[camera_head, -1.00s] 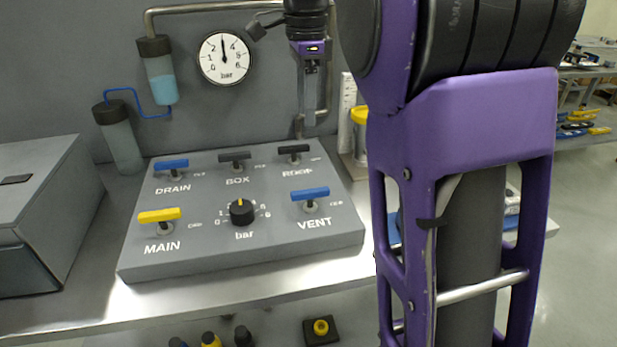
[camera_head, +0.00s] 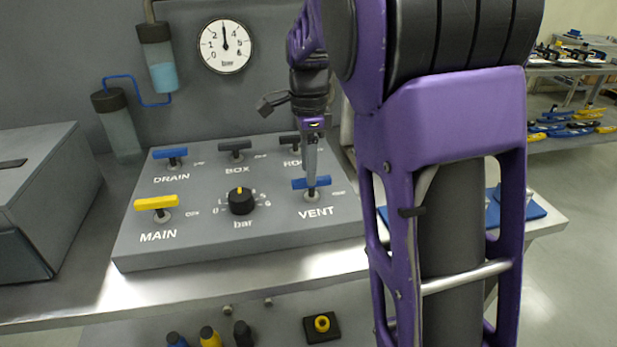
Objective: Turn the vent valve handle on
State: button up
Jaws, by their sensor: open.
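The vent valve has a blue bar handle (camera_head: 298,184) on a short stem, at the right front of the grey sloped panel (camera_head: 200,250), above the word VENT. The handle lies crosswise, left to right in the picture. My gripper (camera_head: 311,185) points down right at the handle, with its fingers overlapping the middle of the bar in this view. The jaws are open. The fingers are seen nearly edge-on, so I cannot tell whether they straddle the bar or touch it.
Other handles are the blue DRAIN (camera_head: 170,153), black BOX (camera_head: 234,145), yellow MAIN (camera_head: 156,202) and a partly hidden black one (camera_head: 288,139). A black bar knob (camera_head: 241,201) sits mid-panel. The gauge (camera_head: 225,46) is behind. A grey box (camera_head: 45,190) stands left.

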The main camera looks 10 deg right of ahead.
aim_at(312, 188)
jog(key=shift+f, duration=1.1)
grip_shut()
